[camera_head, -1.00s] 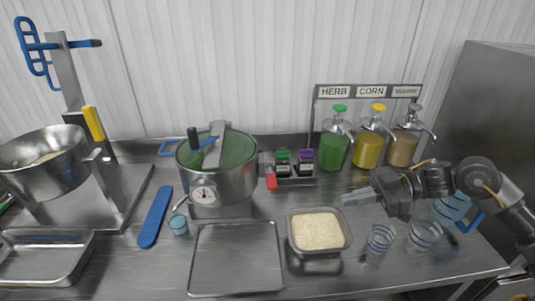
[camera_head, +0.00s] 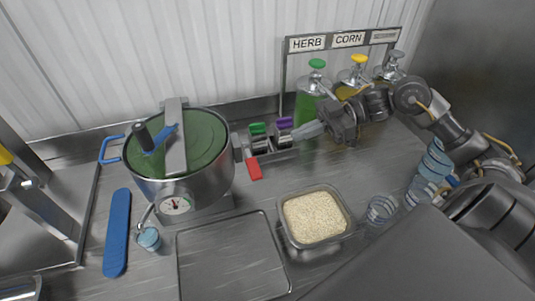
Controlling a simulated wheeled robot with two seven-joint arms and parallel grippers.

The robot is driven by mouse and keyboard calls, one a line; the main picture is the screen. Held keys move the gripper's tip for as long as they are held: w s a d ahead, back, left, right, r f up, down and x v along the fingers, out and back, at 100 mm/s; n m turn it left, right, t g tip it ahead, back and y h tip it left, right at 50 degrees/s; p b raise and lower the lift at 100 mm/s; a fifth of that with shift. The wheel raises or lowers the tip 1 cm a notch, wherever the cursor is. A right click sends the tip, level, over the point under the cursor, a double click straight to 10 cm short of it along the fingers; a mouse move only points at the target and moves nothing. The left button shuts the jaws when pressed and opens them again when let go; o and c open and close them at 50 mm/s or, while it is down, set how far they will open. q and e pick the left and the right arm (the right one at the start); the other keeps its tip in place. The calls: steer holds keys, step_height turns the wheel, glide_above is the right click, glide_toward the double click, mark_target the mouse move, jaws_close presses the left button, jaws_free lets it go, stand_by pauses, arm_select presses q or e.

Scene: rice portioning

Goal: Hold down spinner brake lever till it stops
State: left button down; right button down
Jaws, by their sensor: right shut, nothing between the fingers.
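The spinner is a large steel pot (camera_head: 213,186) with a green inside, a crossbar (camera_head: 176,135) over its top and a black-knobbed crank (camera_head: 143,136). The red brake lever (camera_head: 253,168) sticks out at the pot's right side, angled down toward the front. My right gripper (camera_head: 297,134) is shut and empty. Its fingertips point left, above and to the right of the red lever, apart from it, near the small purple-topped and green-topped holders. My left gripper is not in view.
A rice tub (camera_head: 345,237) and a flat steel tray (camera_head: 184,262) lie in front. Clear cups (camera_head: 381,208) stand at right. Behind my right gripper is the sauce dispenser rack (camera_head: 284,75).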

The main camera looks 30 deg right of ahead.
steer(key=p, duration=0.4)
glide_above(254, 168)
steer(key=d, duration=0.2)
steer(key=f, duration=0.6)
steer(key=shift+s+d+f+p, duration=0.15)
steer(key=shift+s+f+p, duration=0.1)
steer(key=shift+s+p, duration=0.15)
